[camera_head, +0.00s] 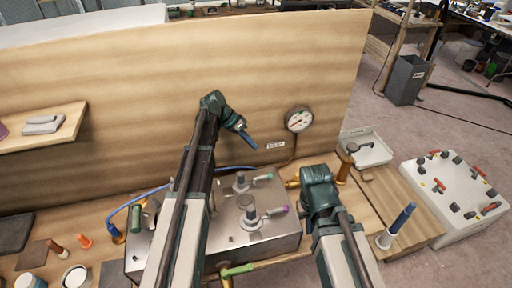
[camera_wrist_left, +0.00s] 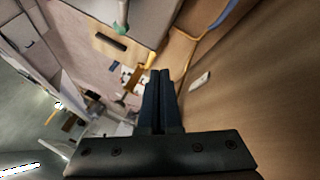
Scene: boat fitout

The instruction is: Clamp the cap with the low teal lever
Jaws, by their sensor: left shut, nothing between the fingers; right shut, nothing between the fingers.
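A metal box (camera_head: 225,243) on the bench carries two grey clamp posts. The rear post (camera_head: 240,182) has a low lever with a teal tip (camera_head: 264,177). I cannot tell a separate cap on either post. My left gripper (camera_head: 248,140) is shut and empty, in the air above and behind the box, apart from the levers. Its shut fingers (camera_wrist_left: 158,100) also show in the left wrist view. My right arm reaches to the box's right; its fingers are hidden.
A wooden panel (camera_head: 280,70) with a gauge (camera_head: 299,120) stands behind the box. A green-handled valve (camera_head: 238,270) is at the box's front. A blue-handled post (camera_head: 400,220) and a white board with several knobs (camera_head: 452,190) stand right. A blue hose (camera_head: 145,195) runs left.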

